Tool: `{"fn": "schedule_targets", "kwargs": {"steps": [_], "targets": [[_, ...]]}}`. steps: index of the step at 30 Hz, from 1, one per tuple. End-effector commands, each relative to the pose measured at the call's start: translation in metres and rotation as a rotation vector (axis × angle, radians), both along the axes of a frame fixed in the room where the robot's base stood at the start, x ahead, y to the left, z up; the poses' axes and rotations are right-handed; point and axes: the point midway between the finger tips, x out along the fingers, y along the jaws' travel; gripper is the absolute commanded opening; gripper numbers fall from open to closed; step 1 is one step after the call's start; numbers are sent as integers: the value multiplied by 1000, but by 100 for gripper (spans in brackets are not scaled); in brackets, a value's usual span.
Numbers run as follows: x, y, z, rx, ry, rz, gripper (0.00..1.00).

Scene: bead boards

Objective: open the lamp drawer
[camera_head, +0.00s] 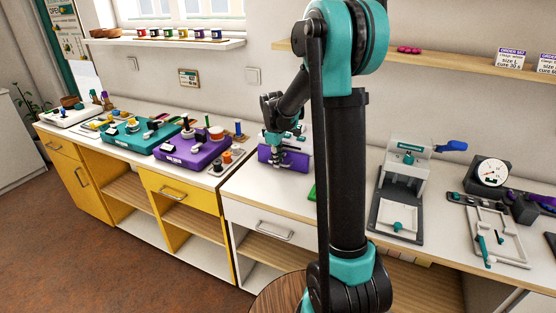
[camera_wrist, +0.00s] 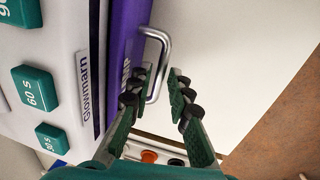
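The lamp drawer (camera_wrist: 125,42) has a purple front, partly lettered "LAMP", on a pale unit marked "Glowmarn" (camera_wrist: 84,88); it looks shut. Its bent silver handle (camera_wrist: 163,48) sticks out from the front. My gripper (camera_wrist: 160,74) is open, with one finger on each side of the handle's bar. The left finger is between the bar and the drawer front; the right finger is outside, with a gap showing. In the head view my gripper (camera_head: 278,153) is at the front of the purple unit (camera_head: 298,160), and the fingers are too small there to judge.
Teal buttons (camera_wrist: 37,88) cover the unit's top. A teal device (camera_head: 130,133) and another purple device (camera_head: 190,148) stand left along the counter. A press (camera_head: 403,185) and a dial gauge (camera_head: 492,171) stand right. The white counter before the drawer is mostly clear.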

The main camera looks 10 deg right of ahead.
Motion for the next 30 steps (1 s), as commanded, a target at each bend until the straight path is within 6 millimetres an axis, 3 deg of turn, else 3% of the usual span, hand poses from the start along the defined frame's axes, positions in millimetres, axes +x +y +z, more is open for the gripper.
{"fn": "schedule_targets", "kwargs": {"steps": [5, 10, 23, 26, 30], "targets": [[0, 0, 0, 0, 0, 0, 19], [0, 0, 0, 0, 0, 0, 0], [-2, 2, 1, 0, 0, 1, 0], [-14, 11, 1, 0, 0, 4, 0], [-46, 33, 1, 1, 0, 6, 0]]}}
